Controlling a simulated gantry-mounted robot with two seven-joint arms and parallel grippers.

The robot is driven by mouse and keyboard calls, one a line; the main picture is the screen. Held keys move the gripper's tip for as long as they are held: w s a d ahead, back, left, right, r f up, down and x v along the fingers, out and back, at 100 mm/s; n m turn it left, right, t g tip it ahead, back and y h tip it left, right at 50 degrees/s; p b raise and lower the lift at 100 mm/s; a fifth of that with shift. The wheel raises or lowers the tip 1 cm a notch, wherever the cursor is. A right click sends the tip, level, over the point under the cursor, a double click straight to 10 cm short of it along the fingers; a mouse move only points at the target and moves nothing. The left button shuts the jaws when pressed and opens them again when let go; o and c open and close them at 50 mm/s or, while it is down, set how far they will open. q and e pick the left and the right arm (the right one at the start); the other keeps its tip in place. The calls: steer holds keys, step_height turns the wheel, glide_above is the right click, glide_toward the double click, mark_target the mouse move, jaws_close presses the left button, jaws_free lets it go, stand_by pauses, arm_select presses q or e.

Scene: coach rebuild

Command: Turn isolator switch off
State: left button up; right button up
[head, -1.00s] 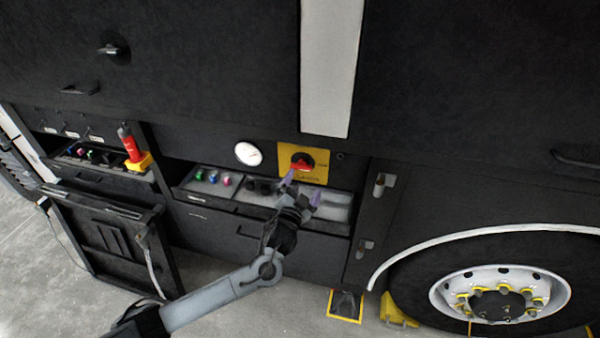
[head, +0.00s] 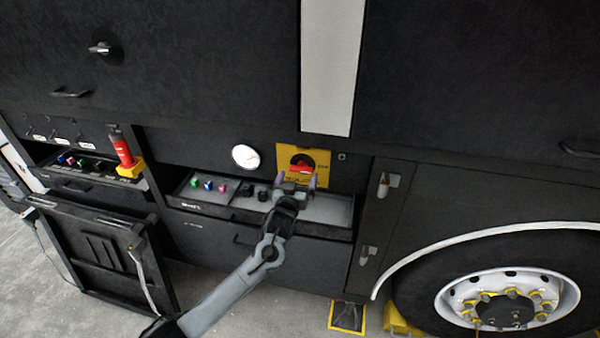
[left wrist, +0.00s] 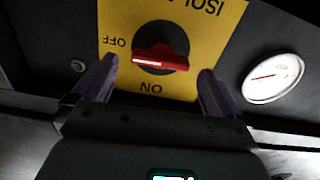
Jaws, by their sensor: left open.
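The isolator switch is a red handle (head: 302,168) on a black round base, set in a yellow plate (head: 320,156) on the coach's side. In the left wrist view the picture is upside down; the red handle (left wrist: 162,57) lies roughly crosswise, with OFF at the plate's left and ON at its bottom. My left gripper (head: 295,181) is open just in front of the plate's lower edge. In the left wrist view its purple fingers (left wrist: 158,72) stand apart on either side of the handle, with visible gaps. I cannot tell any contact. My right gripper is not in view.
A white gauge (head: 246,156) sits left of the plate. Below is an open tray (head: 335,211) with coloured knobs at its left. A red cylinder in a yellow holder (head: 131,168) stands further left. A wheel (head: 508,300) is at lower right.

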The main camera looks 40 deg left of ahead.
mark_target(300, 171)
arm_select(q)
steer(key=shift+x, duration=1.85)
steer(key=shift+s, duration=0.1)
steer(key=shift+c, duration=0.3)
steer(key=c, duration=0.9)
steer(key=shift+m+p, duration=0.3)
steer(key=shift+m, duration=0.1)
steer(key=o, duration=1)
steer(key=shift+c, duration=0.2)
steer(key=shift+s, duration=0.1)
